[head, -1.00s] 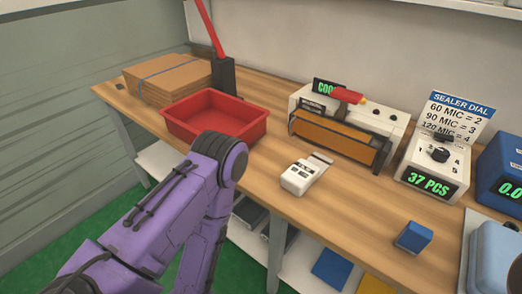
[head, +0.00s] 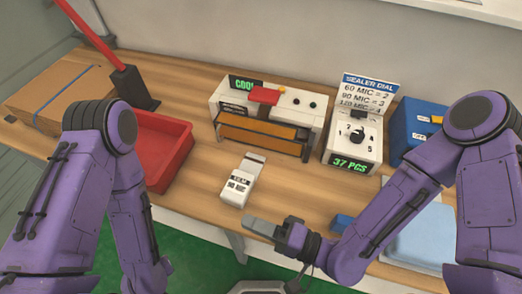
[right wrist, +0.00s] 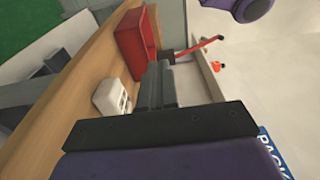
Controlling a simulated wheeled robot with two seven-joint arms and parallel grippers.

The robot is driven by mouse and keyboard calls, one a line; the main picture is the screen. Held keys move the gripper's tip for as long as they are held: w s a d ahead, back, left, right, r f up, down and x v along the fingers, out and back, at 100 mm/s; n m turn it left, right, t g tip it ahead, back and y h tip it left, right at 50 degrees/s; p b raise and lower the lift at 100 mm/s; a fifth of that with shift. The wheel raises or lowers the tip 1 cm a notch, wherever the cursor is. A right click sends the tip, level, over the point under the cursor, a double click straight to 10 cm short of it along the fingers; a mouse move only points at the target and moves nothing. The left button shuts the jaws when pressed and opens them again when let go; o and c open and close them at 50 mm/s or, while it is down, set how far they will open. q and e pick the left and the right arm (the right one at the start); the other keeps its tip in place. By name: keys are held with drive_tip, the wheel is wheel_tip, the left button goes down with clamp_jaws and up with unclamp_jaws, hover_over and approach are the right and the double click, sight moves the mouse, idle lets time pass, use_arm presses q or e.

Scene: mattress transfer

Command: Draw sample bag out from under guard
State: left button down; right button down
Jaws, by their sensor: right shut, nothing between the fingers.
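The sealer (head: 222,97) is a white box at the back of the bench, with a "COOL" display. An amber guard (head: 262,137) runs along its front. I cannot make out a sample bag under the guard. My right gripper (head: 252,226) is shut and empty above the bench's front edge, in front of the sealer and clear of it. Its dark fingers also show in the right wrist view (right wrist: 156,84). My left arm is at the left of the head view, but its gripper is out of sight.
A white "FILM 90 MIC" device (head: 238,184) lies between my right gripper and the sealer. A red tray (head: 178,160) and cardboard stack (head: 50,97) are left. The dial box (head: 352,142), reading 37 PCS, and a blue box (head: 408,126) are right. A blue block (head: 341,222) is near the front.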

drive_tip(key=w+f+b, duration=0.1)
drive_tip(key=w+b, duration=0.3)
drive_tip(key=b, duration=0.7)
hover_over(245, 175)
drive_tip(key=w+d, duration=0.2)
drive_tip(key=d, duration=0.3)
wheel_tip(245, 175, down, 9)
drive_tip(key=shift+a+f+b, duration=0.1)
drive_tip(key=shift+f+b, duration=0.1)
drive_tip(key=shift+b, duration=0.1)
drive_tip(key=shift+s+r+p, duration=0.15)
drive_tip(key=shift+s+p, duration=0.1)
drive_tip(key=shift+p, duration=0.1)
drive_tip(key=shift+s, duration=0.3)
